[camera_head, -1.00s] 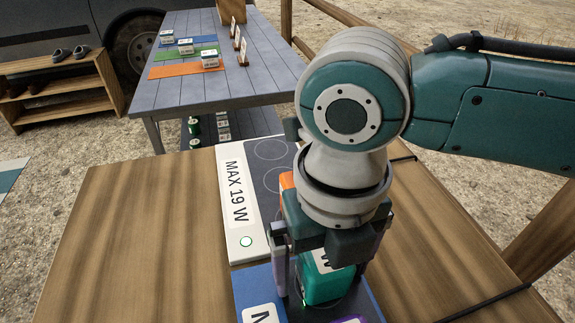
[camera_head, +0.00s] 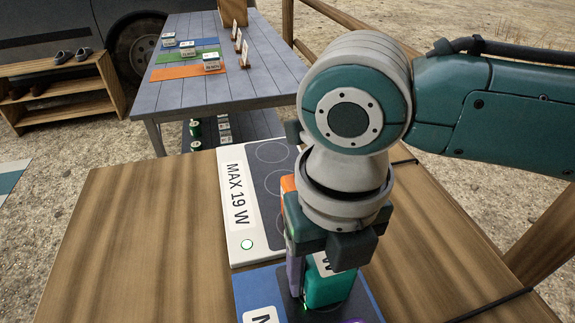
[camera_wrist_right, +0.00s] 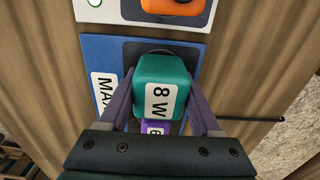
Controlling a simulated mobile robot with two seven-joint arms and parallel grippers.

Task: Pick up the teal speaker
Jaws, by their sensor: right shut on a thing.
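The teal speaker (camera_head: 328,286) stands on the blue board at the front of the wooden table. In the right wrist view the teal speaker (camera_wrist_right: 160,82) has a white label reading 8 W. My right gripper (camera_wrist_right: 158,100) is shut on it, with one purple-grey finger on each side. In the head view my right gripper (camera_head: 322,275) comes down over the speaker from above and hides part of it. I cannot see a gap between the speaker and the board. My left gripper is not in view.
A white panel (camera_head: 236,225) marked MAX 19 W lies behind the blue board (camera_head: 256,288). An orange thing (camera_wrist_right: 172,6) is on the white panel, and a purple thing (camera_wrist_right: 155,128) is close to the teal speaker. The table's left side (camera_head: 140,250) is clear.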

